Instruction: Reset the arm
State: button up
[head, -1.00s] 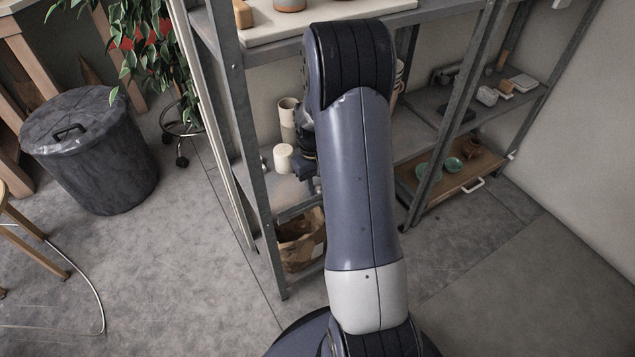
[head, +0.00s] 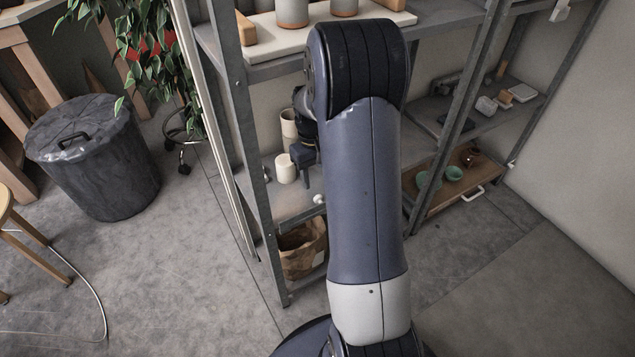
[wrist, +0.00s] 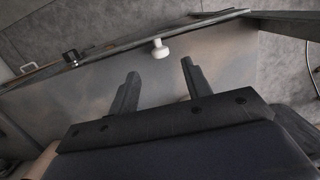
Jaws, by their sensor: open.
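My gripper (head: 302,160) is in the head view, left of my forearm, in front of the grey shelf unit's middle level (head: 290,203). In the wrist view its two dark fingers (wrist: 160,77) stand wide apart with nothing between them. A small white knob-shaped piece (wrist: 160,48) lies on the shelf beyond the fingertips, near its edge, apart from them. It also shows in the head view (head: 319,198). My forearm hides part of the shelf.
White cups (head: 285,168) stand behind the gripper. A paper bag (head: 302,250) sits below. Pots stand on the white board (head: 270,38) above. A wooden tray (head: 440,195) with green bowls is at right. A bin (head: 95,160) and open floor are at left.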

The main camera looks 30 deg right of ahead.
aim_at(320, 198)
jog(key=shift+r, duration=0.25)
jog(key=shift+f, duration=0.1)
jog(key=f, duration=0.2)
jog(key=f+b, duration=0.1)
jog(key=f, duration=0.2)
jog(key=s+f+b, duration=0.1)
jog(key=f, duration=0.2)
jog(key=shift+s+r+t+b, duration=0.3)
jog(key=shift+t+b, duration=0.4)
jog(key=shift+b, duration=0.55)
jog(key=shift+w+r+p, duration=0.1)
jog(key=shift+r+p, duration=0.25)
jog(key=shift+r, duration=0.45)
